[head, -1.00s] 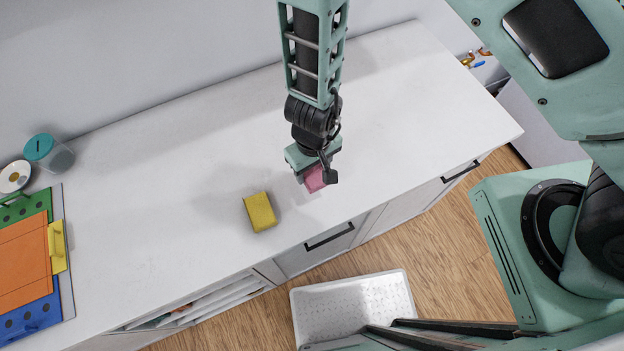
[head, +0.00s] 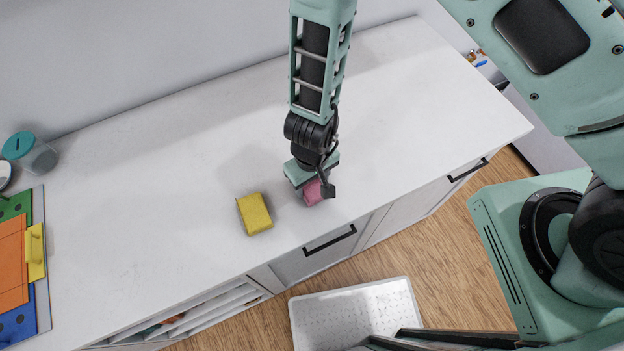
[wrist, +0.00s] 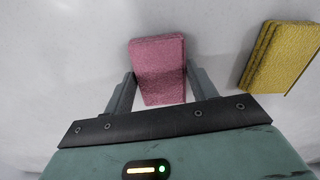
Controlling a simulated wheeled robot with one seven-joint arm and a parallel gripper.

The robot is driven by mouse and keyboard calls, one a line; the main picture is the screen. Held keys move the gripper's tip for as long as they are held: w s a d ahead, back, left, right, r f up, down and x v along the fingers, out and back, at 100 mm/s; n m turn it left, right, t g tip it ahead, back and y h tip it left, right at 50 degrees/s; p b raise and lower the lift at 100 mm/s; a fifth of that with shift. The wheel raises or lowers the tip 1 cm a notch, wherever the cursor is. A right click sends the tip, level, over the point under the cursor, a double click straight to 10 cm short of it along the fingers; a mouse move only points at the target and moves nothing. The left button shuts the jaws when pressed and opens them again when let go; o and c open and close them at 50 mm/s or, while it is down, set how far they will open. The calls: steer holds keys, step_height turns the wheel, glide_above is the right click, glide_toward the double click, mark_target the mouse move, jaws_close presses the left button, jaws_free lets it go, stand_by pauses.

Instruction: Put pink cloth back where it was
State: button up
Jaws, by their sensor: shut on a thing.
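The pink cloth (head: 313,192) is a small folded block near the front edge of the white counter. It also shows in the wrist view (wrist: 159,68), between the two fingers. My gripper (head: 316,188) points down at the counter and is shut on the pink cloth; in the wrist view a finger lies on each side of its near part (wrist: 158,92). Whether the cloth touches the counter is hard to tell. Part of the cloth is hidden by the gripper in the head view.
A yellow folded cloth (head: 255,214) lies on the counter (head: 150,200) just left of the pink one. A colored board (head: 20,265) and a teal-lidded jar (head: 30,152) stand at the far left. A white perforated tray (head: 350,312) is on the floor. The counter behind is clear.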

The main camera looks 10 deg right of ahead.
steer(key=o, duration=1.3)
step_height(320, 180, up, 10)
steer(key=p, duration=0.8)
step_height(320, 180, up, 17)
steer(key=n+g+y+b, duration=0.1)
steer(key=g+y+b, duration=0.1)
steer(key=y, duration=0.1)
glide_above(312, 184)
steer(key=s+a, duration=0.2)
steer(key=s, duration=0.3)
steer(key=s+d+r, duration=0.1)
steer(key=d+r, duration=0.2)
steer(key=r, duration=0.1)
steer(key=s+d+r+n+t+h, duration=0.1)
steer(key=s+d+r, duration=0.1)
steer(key=d+r, duration=0.1)
steer(key=s+d+r+n+t+h, duration=0.1)
steer(key=s+d+r, duration=0.1)
steer(key=r, duration=0.3)
steer(key=shift+s+d+r, duration=0.1)
steer(key=shift+d, duration=0.35)
steer(key=shift+s+d+r, duration=0.1)
steer(key=shift+d, duration=0.3)
